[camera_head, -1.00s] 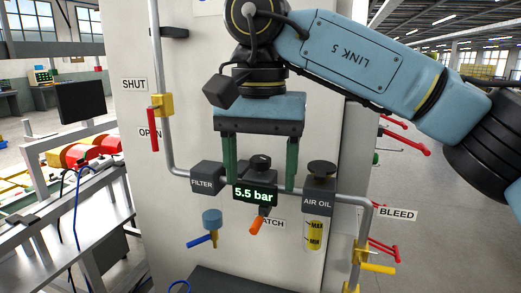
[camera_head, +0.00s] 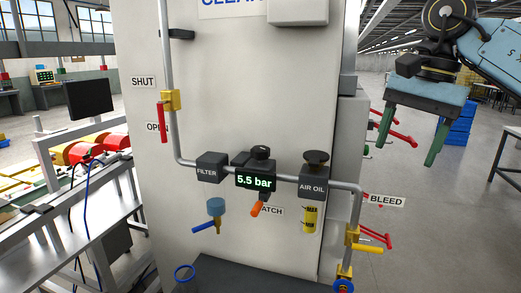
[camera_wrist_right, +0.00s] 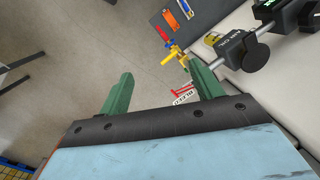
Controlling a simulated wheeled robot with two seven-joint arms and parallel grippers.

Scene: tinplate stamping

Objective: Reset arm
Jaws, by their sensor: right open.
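My right gripper (camera_head: 407,134) hangs at the upper right of the head view, to the right of the machine panel and clear of it. Its two green fingers are wide apart with nothing between them. In the right wrist view the open fingers (camera_wrist_right: 162,92) point over the grey floor, with the panel's fittings beyond the right finger. My left gripper is not in view.
The white panel (camera_head: 250,100) carries a filter (camera_head: 212,167), a gauge (camera_head: 255,180) reading 5.5 bar, an air oil unit (camera_head: 312,183), and a yellow bleed valve (camera_head: 352,236). Open floor lies at right.

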